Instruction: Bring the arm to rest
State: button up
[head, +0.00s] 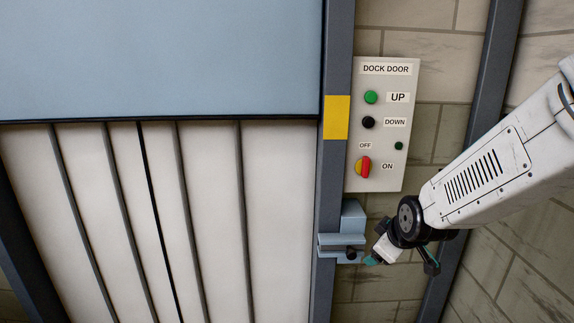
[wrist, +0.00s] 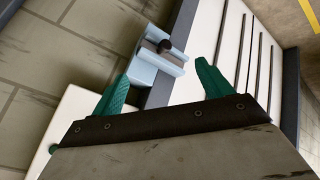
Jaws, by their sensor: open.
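My gripper (wrist: 164,68) is open, with its two green fingers spread and nothing between them in the wrist view. In the head view, my gripper (head: 374,259) hangs at the lower right, beside and below the control panel. A blue-grey latch bracket (head: 327,244) with a black knob (head: 351,254) sits on the door post, just left of my gripper. In the wrist view the bracket (wrist: 155,75) lies beyond the gap between the fingers. I see no contact with it, though the exact distance is unclear.
The DOCK DOOR panel (head: 382,183) carries a green UP button (head: 371,97), a black DOWN button (head: 368,122) and a red-yellow switch (head: 363,166). A blue door panel (head: 160,55) hangs above pale ribbed panels (head: 215,220). The brick wall (head: 500,270) lies at right.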

jog(key=s+d+r+m+g, duration=0.1)
jog(key=s+r+m+g, duration=0.1)
jog(key=s, duration=0.8)
jog(key=s+d+r+m+g, duration=0.1)
jog(key=s+r+m, duration=0.3)
jog(key=s, duration=0.6)
jog(key=s+d+r+m+g, duration=0.1)
jog(key=s+r+m+g, duration=0.2)
jog(key=s, duration=0.7)
jog(key=shift+s+d+r+g+h, duration=0.15)
jog(key=shift+d+r+g+h, duration=0.15)
jog(key=shift+r+g, duration=0.15)
